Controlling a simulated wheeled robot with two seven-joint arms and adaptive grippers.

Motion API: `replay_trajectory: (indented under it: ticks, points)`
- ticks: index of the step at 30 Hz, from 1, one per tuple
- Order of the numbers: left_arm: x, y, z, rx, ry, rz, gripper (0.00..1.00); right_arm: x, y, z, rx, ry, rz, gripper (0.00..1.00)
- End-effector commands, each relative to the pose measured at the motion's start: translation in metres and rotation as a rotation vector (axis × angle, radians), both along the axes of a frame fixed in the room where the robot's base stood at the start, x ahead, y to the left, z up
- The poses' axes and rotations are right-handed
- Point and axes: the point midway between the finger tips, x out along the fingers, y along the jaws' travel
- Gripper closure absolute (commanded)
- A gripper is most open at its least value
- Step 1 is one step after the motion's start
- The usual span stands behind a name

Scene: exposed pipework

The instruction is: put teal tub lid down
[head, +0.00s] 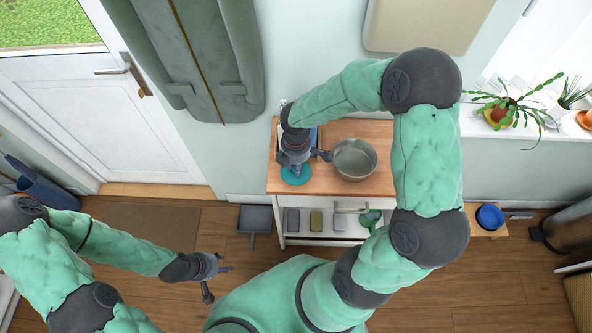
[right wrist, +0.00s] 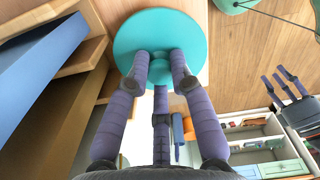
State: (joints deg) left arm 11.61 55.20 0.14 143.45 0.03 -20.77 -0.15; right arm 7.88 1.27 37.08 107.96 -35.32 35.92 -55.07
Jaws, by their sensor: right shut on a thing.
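The teal tub lid (head: 296,176) is a round disc with a knob on top. It is at the left front of the wooden cart top in the head view, under my right gripper (head: 295,163). In the right wrist view the lid (right wrist: 190,30) fills the top middle, and the fingers of my right gripper (right wrist: 160,68) are shut around its knob. I cannot tell whether the lid touches the cart top. My left gripper (head: 222,270) is open and empty over the floor, away from the cart; its spread fingers also show in the right wrist view (right wrist: 284,82).
A metal pot (head: 354,158) stands on the wooden cart top (head: 335,185), just right of my right gripper. A blue item (head: 314,138) is partly hidden behind the gripper. Several small items lie on the cart's lower shelf (head: 300,236). A dustpan (head: 255,221) is left of the cart.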

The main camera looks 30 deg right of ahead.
Motion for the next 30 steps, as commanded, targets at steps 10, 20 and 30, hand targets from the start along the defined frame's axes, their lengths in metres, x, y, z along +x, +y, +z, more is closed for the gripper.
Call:
replay_trajectory:
  ticks: [10,20,30]
  points:
    - [0.000,0.000,-0.010,0.000,0.000,0.000,0.60,-0.002,0.000,-0.026,0.000,0.002,0.000,0.99]
    - [0.000,0.000,-0.012,0.000,0.000,0.000,0.60,-0.002,0.000,-0.029,0.000,0.003,0.000,0.53]
    - [0.000,0.000,-0.011,0.000,0.000,0.000,0.60,-0.002,0.000,-0.028,0.000,0.003,0.001,0.53]
